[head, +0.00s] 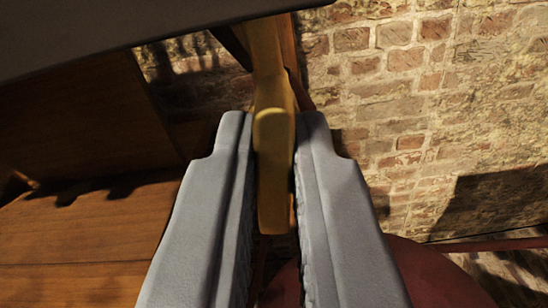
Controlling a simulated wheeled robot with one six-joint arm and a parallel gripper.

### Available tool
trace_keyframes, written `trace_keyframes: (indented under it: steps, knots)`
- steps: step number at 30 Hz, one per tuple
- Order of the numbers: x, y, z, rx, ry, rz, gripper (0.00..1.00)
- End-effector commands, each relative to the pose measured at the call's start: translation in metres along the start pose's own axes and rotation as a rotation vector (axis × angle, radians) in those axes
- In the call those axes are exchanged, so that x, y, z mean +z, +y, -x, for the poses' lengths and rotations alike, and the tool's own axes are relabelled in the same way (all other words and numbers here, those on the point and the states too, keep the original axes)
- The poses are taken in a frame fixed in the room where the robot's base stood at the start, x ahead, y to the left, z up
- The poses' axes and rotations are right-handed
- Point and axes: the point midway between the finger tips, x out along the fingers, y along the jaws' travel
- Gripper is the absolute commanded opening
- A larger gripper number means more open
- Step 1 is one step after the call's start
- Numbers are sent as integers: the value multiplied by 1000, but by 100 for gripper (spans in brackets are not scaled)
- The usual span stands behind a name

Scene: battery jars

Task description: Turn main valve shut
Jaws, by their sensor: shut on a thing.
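The main valve appears as a yellow, brass-like handle (271,130) in the upper middle of the head view. It runs from the top down between my fingers. My gripper (272,150) comes in from the bottom with two grey fingers, one on each side of the handle, and is shut on it. The valve's body and the handle's pivot are not clearly visible.
A brick wall (400,90) fills the right side. Brown wooden boards (80,235) are on the left. A dark red rounded thing (425,270) lies below right, partly behind my gripper. A dark grey shape (120,30) covers the upper left.

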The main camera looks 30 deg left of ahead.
Motion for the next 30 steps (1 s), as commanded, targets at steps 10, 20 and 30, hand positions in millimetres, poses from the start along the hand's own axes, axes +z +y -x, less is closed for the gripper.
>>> trace_keyframes:
  steps: [10, 20, 30]
  knots:
    - [0, 2, 0, 0, 1, -239, 0]
    - [1, 3, 0, 0, 1, -554, 0]
    - [2, 4, 0, 0, 1, -876, 0]
